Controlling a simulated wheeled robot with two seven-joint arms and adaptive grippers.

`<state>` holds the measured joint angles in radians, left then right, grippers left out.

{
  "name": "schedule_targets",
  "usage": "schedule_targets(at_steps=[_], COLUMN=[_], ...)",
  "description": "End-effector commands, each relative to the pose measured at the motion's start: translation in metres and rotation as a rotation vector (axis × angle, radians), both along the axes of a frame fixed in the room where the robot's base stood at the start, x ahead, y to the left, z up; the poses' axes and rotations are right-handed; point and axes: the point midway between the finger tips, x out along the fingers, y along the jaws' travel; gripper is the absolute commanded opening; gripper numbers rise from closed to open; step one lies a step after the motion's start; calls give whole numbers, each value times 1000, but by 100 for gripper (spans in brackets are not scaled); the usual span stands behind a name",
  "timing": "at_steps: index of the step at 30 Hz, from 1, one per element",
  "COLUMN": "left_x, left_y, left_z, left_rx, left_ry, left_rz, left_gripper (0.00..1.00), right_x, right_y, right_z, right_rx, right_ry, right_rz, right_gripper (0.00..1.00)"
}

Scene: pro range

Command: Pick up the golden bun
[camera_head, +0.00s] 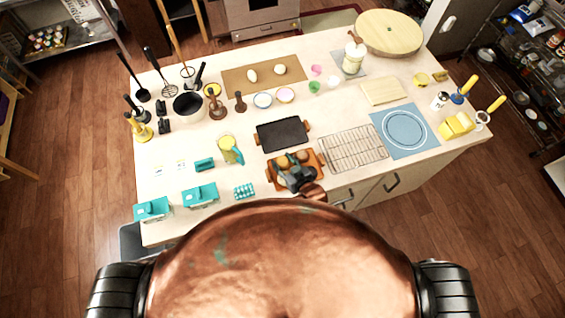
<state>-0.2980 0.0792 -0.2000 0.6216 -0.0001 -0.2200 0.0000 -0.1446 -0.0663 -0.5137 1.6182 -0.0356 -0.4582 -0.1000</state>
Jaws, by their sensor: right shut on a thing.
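An orange-brown tray (273,176) with small handles stands at the front edge of the table and holds a few buns. A golden bun (283,161) shows at its far left side, and a browner bun (302,155) lies to the right of it. My right gripper (287,172) reaches down into the tray from the front right. It is shut on a bun, which looks like the golden one, at its fingertips. The gripper hides much of the tray's middle, and the contact is too small to see clearly. My left gripper is not in view.
A black griddle (282,134) lies just behind the tray. A wire rack (352,148) is close on its right. Free table top lies left of the griddle.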

Motion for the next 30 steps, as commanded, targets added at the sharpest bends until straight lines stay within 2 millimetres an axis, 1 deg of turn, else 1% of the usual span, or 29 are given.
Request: schedule_targets(at_steps=[1,6,13,17,21,24,26,30], left_x=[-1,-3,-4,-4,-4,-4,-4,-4], left_y=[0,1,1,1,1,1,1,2], left_z=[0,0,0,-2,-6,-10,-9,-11], left_rx=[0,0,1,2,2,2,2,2], left_ry=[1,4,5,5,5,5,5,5], left_rz=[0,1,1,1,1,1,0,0], left_gripper=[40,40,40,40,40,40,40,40], right_x=[0,0,0,0,0,0,-7,-25], right_y=[0,0,0,0,0,0,-7,-21], right_z=[0,0,0,4,17,33,42,68], right_rx=[0,0,0,0,1,2,0,-1], right_ry=[0,0,0,-1,-2,-5,-2,-3], right_rz=[0,0,0,0,1,0,0,0], right_gripper=[28,16,16,16,16,16,16,16])
